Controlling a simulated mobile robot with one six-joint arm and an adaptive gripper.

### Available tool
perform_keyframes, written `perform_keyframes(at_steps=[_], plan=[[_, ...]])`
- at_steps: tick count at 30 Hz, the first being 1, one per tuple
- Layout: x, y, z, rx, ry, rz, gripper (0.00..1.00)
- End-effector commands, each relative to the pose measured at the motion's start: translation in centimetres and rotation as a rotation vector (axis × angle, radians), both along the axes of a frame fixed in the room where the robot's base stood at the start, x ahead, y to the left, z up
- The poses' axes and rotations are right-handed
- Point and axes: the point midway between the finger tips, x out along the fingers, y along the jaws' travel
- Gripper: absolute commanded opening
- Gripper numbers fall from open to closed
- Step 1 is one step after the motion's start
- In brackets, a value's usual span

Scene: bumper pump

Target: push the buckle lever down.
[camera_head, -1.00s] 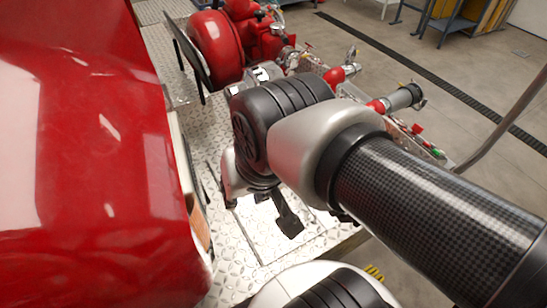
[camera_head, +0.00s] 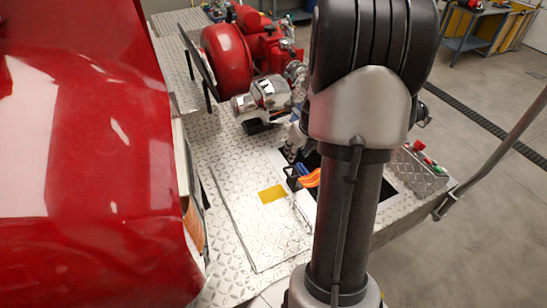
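I cannot make out the buckle lever for certain. An orange piece (camera_head: 309,179) with a small blue part beside it shows left of my arm, at the edge of a dark opening in the tread plate (camera_head: 250,235). My arm stands upright across the middle of the view and covers much of that opening. My gripper cannot be picked out clearly; small dark and white parts beside the orange piece may belong to it. I cannot tell whether it touches anything.
A red pump (camera_head: 228,52) with a chrome fitting (camera_head: 266,96) stands at the back. A large red body panel (camera_head: 85,150) fills the left side. A yellow patch (camera_head: 272,194) lies on the plate. A control box (camera_head: 425,163) and a grey rail (camera_head: 495,155) are at the right.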

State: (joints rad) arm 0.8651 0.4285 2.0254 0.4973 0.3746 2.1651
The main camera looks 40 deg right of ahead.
Motion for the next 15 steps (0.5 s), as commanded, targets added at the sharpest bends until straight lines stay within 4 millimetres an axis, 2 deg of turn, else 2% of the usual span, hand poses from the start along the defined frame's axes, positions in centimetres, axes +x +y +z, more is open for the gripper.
perform_keyframes(at_steps=[5,15], plan=[[0.6,-0.4,-2.3,0.007,-0.001,-0.014,0.31],[3.2,-1.4,-9.2,0.006,0.001,-0.011,0.31]])
